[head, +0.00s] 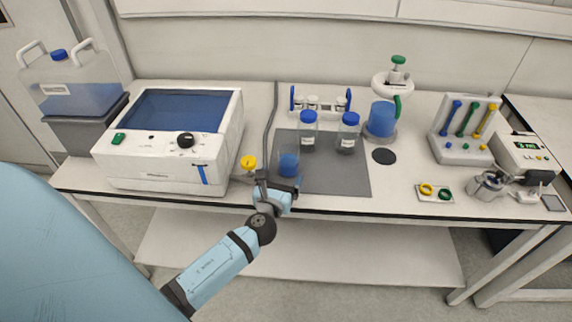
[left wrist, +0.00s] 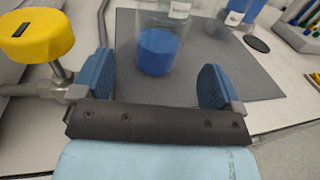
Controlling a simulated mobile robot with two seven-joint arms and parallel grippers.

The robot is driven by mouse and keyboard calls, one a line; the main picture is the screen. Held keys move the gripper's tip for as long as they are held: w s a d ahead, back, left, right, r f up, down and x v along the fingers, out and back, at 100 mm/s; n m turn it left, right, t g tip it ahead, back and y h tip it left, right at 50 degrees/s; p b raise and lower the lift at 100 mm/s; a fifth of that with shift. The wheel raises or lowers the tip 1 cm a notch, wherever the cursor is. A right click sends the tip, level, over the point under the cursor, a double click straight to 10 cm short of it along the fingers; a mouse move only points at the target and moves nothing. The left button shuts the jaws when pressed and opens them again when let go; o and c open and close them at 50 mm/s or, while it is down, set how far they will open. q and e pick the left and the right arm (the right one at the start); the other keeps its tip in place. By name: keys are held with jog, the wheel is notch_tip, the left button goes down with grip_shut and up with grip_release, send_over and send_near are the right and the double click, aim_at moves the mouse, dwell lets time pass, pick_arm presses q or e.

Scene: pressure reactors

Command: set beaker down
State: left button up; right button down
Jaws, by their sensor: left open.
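The beaker (head: 289,165) is clear glass with blue liquid in its lower part. It stands upright on the left part of the grey mat (head: 335,178), and it shows in the left wrist view (left wrist: 158,52) just beyond my fingertips. My left gripper (head: 280,184) is at the bench's front edge, in front of the beaker. In the left wrist view its two blue pads (left wrist: 158,82) are wide apart with the beaker ahead of the gap, apparently not touching it. My right gripper is not in view.
A yellow-knobbed valve (head: 248,163) is close to the left of my left gripper. Two blue-capped bottles (head: 308,132) stand behind the beaker. A white box with a blue top (head: 170,140) stands to the left. The mat's front right is clear.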

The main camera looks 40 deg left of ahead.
pick_arm(q)
jog(key=v, duration=0.5)
dwell(0.5)
